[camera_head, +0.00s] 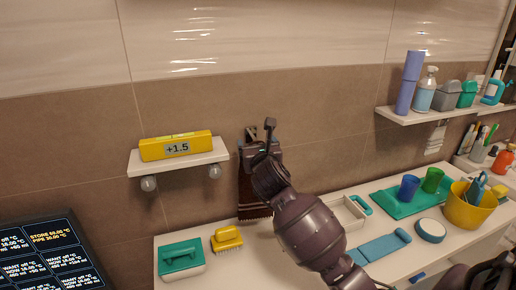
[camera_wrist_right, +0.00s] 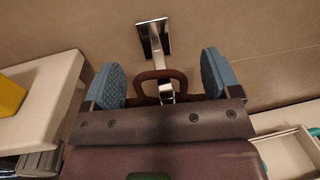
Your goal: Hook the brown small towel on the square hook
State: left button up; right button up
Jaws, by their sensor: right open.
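The brown small towel (camera_head: 252,193) hangs down the wall below my right gripper, its upper part mostly hidden by my arm. In the right wrist view its dark brown loop (camera_wrist_right: 147,76) stands up between the fingers. The square hook (camera_wrist_right: 153,37) has a shiny square plate on the wall, and its metal arm reaches down to the loop. The loop crosses the arm and appears to be around it, with the metal end showing inside the loop. My right gripper (camera_wrist_right: 161,76) is open, a blue pad on each side of the loop, apart from it.
Another shelf (camera_head: 432,113) with bottles is at the right.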

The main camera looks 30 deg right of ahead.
jog(key=c, duration=0.7)
pick_arm(q)
jog(key=shift+s+f, duration=0.15)
jog(key=shift+s, duration=0.15)
pick_arm(e)
jog(key=c, duration=0.3)
jog(key=shift+c, duration=0.2)
pick_arm(q)
jog(key=shift+w, duration=0.2)
pick_arm(e)
jog(key=o, duration=1)
jog(key=shift+o, duration=0.2)
